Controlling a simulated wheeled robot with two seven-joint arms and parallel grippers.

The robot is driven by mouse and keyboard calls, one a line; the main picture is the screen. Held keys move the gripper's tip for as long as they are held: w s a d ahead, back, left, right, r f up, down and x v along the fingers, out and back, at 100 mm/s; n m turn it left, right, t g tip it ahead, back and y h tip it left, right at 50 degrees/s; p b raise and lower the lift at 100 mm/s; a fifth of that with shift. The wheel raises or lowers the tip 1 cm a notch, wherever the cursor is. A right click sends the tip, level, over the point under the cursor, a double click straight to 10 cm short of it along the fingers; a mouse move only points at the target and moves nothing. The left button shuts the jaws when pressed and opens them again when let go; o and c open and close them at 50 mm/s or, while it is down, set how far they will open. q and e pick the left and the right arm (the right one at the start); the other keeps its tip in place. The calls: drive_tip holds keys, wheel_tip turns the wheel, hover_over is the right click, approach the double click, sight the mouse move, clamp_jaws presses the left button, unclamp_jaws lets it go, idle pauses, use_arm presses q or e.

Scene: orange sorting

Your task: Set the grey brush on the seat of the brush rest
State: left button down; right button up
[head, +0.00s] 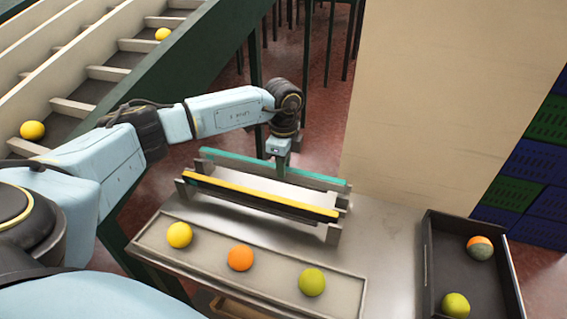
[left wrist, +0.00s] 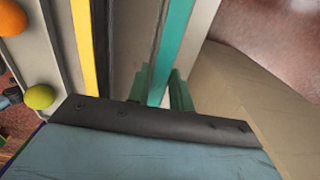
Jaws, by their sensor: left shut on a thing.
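A long grey bar with a teal top strip, which I take for the grey brush (head: 229,158), lies along the back of a low rack, apparently the brush rest (head: 333,232). My left gripper (head: 280,165) points down onto the middle of this bar and is shut on it. The left wrist view shows the teal strip (left wrist: 174,45) running to the green fingers (left wrist: 178,92). The seat under the bar is mostly hidden, so I cannot tell if the bar touches it. My right gripper is out of view.
A yellow-topped dark bar (head: 260,195) runs along the rack's front. A shallow tray (head: 205,256) before it holds yellow, orange and green fruit. A dark crate (head: 432,262) with two fruits stands right. A beige panel (head: 440,100) rises behind; a slatted conveyor (head: 110,73) is upper left.

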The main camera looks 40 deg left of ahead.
use_arm(q)
drive_tip(key=shift+f, duration=0.3)
drive_tip(key=shift+f, duration=0.4)
idle(0.4)
drive_tip(key=c, duration=1.2)
unclamp_jaws()
drive_tip(key=shift+o, duration=0.2)
wheel_tip(320, 180, up, 14)
drive_tip(key=shift+f+b, duration=0.25)
drive_tip(key=shift+b, duration=0.05)
